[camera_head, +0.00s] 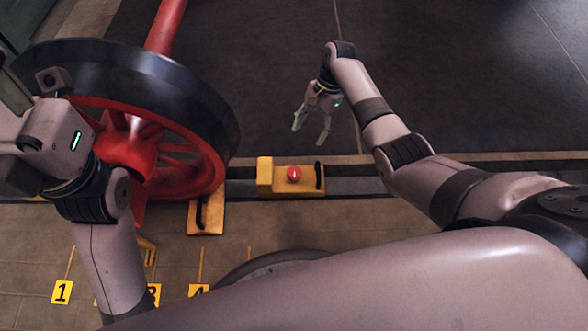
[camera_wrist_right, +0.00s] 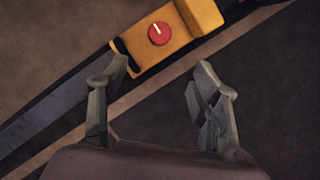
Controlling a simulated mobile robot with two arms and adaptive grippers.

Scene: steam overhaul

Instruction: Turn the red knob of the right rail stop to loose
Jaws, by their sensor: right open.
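The red knob (camera_head: 294,174) sits on top of the yellow rail stop (camera_head: 263,178), which stands on the rail to the right of the wheel. In the right wrist view the knob (camera_wrist_right: 161,33) shows a white pointer line, and the stop's yellow body (camera_wrist_right: 201,14) lies beyond my fingers. My right gripper (camera_head: 312,123) is open and empty, above the dark floor behind the rail and apart from the knob. Its two fingers (camera_wrist_right: 162,99) are spread in the wrist view.
A large red wheel with a black rim (camera_head: 205,100) stands on the rail at the left. A second yellow block (camera_head: 206,217) with a dark slot lies in front of the rail beside the wheel. Yellow number plates (camera_head: 62,292) mark the floor at the lower left. The dark floor behind the rail is clear.

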